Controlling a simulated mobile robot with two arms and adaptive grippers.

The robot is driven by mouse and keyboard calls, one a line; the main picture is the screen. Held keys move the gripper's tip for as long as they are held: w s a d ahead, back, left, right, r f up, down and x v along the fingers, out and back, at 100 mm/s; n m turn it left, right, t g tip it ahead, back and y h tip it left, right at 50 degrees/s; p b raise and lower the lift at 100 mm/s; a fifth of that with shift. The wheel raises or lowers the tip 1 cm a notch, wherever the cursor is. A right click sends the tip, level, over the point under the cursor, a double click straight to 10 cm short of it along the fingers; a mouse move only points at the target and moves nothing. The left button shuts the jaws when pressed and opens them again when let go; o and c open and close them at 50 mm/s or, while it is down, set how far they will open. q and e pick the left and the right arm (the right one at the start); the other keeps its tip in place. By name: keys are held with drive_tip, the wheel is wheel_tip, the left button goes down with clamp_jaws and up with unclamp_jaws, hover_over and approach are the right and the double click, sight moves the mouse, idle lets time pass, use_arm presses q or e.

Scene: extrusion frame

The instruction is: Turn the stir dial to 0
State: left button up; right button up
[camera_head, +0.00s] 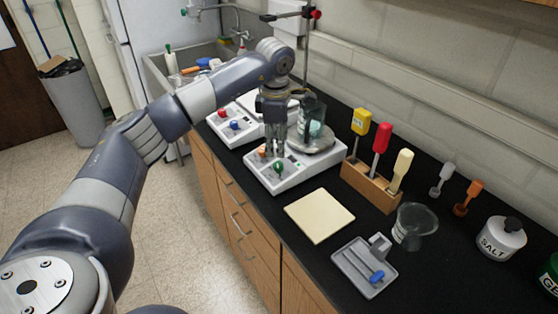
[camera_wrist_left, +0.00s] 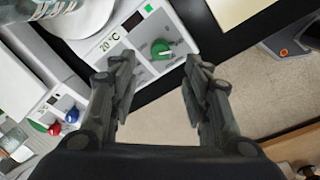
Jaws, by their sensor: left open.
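The near white hot plate (camera_head: 300,174) has an orange dial (camera_head: 262,153) and a green dial (camera_head: 279,168) on its front. I cannot read which dial is labelled stir. My left gripper (camera_head: 276,148) is open and empty, pointing down above the front panel. In the left wrist view its fingertips (camera_wrist_left: 158,72) are apart, with the green dial showing between and beyond them. My right gripper is not in view.
A beaker (camera_head: 312,118) stands on the near plate. A second plate with red (camera_head: 222,113) and blue (camera_head: 234,125) dials is behind. A wooden rack (camera_head: 370,186), cream pad (camera_head: 320,215), grey tray (camera_head: 364,268) and empty beaker (camera_head: 414,226) are on the black counter.

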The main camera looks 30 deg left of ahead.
sight(278, 164)
use_arm(q)
drive_tip(key=f+p, duration=0.1)
drive_tip(key=f, duration=0.4)
drive_tip(key=w+f+p, duration=0.1)
drive_tip(key=f, duration=0.2)
drive_tip(key=shift+a+f+p, duration=0.2)
drive_tip(key=shift+p, duration=0.1)
drive_tip(key=shift+w+f, duration=0.1)
drive_tip(key=shift+f, duration=0.25)
clamp_jaws()
